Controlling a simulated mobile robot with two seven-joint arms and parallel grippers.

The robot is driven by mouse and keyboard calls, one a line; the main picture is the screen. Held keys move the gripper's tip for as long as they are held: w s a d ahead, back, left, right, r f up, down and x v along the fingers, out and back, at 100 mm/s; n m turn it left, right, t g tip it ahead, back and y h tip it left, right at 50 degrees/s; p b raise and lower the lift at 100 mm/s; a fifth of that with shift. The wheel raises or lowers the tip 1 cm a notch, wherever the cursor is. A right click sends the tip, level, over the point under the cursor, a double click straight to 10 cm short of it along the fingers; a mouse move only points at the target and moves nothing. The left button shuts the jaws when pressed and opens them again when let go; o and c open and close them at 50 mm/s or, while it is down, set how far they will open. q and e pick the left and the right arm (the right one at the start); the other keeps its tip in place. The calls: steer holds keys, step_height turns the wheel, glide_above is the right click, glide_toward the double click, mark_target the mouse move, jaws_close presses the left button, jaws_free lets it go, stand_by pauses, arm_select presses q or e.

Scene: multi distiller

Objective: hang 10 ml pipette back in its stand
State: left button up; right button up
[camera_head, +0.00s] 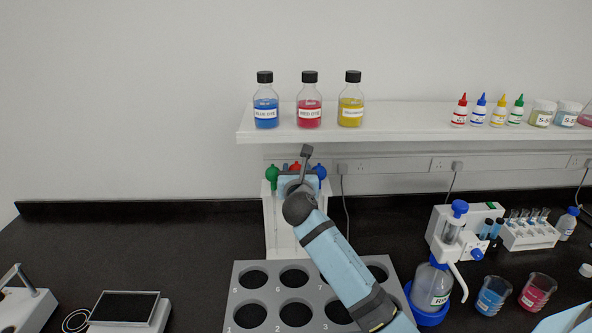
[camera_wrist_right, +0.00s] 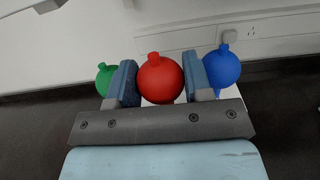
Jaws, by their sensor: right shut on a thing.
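The white pipette stand (camera_head: 270,228) stands at the back of the black bench under the shelf. Bulbs show at its top: green (camera_head: 271,175) at left, red (camera_head: 295,166) in the middle and blue (camera_head: 320,171) at right. My right gripper (camera_wrist_right: 160,85) is shut on the red-bulb pipette, with one finger on each side of the red bulb (camera_wrist_right: 159,78). The green bulb (camera_wrist_right: 104,79) and blue bulb (camera_wrist_right: 222,68) are just outside the fingers. The pipette's lower part is hidden behind my gripper and arm, so I cannot tell whether it rests in the stand. My left gripper is out of view.
A grey rack with round holes (camera_head: 240,290) lies in front of the stand, partly under my right arm. The white shelf (camera_head: 390,128) with dye bottles is above. A bottle with a blue-capped dispenser (camera_head: 434,285) and two beakers stand at right.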

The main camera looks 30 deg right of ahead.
steer(key=x, duration=0.2)
steer(key=shift+w+d, duration=0.25)
steer(key=shift+w, duration=0.1)
steer(key=shift+s+a+f, duration=0.1)
steer(key=shift+f, duration=0.5)
steer(key=shift+f, duration=0.45)
steer(key=o, duration=0.3)
steer(key=shift+o, duration=0.2)
